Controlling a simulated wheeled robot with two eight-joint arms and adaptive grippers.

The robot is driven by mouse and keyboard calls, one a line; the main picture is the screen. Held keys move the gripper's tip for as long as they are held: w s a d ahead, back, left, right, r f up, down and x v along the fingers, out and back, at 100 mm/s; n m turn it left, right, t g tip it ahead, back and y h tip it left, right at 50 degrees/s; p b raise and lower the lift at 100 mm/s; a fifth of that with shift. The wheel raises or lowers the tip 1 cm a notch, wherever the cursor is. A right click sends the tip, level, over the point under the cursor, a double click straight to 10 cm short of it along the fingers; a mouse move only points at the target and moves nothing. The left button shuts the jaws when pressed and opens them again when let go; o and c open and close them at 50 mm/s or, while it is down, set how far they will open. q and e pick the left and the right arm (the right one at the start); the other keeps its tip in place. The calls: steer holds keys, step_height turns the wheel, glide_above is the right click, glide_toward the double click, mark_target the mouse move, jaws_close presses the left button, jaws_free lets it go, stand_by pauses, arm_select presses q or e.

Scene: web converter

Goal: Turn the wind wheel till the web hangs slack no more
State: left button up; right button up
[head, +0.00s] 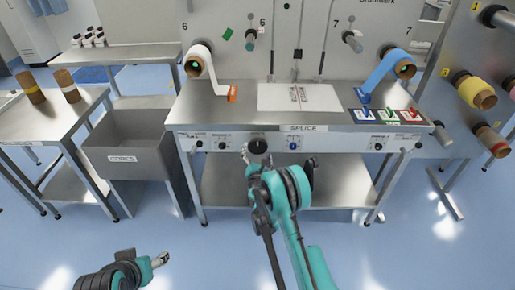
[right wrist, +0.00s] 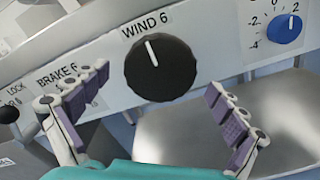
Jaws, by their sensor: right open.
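The wind wheel is a round black knob labelled WIND 6 (right wrist: 160,68) on the table's front panel; its white pointer line leans slightly left of straight up. It also shows in the head view (head: 258,146). My right gripper (right wrist: 157,82) is open, with one finger on either side below the knob and no clear contact. In the head view my right gripper (head: 262,163) is just below the knob. The white web (head: 217,78) runs from the roll at 6 (head: 197,61) down to an orange piece (head: 232,93) on the table. My left gripper (head: 160,260) is low at the left; its opening is unclear.
A blue dial (right wrist: 285,29) sits right of the knob, and a black BRAKE 6 knob is at its left. A blue web (head: 380,73) hangs from the roll at 7. A grey bin (head: 140,158) stands left of the steel table (head: 215,118). Floor in front is clear.

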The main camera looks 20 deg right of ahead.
mark_target(258, 148)
steer(key=shift+b+x, duration=0.35)
steer(key=shift+x, duration=1.25)
steer(key=c, duration=1.2)
steer(key=shift+m, duration=0.3)
steer(key=m, duration=0.4)
steer(key=shift+o, duration=0.2)
steer(key=m, duration=1)
steer(key=shift+r, duration=0.1)
steer(key=m, duration=0.5)
steer(key=shift+c, duration=0.2)
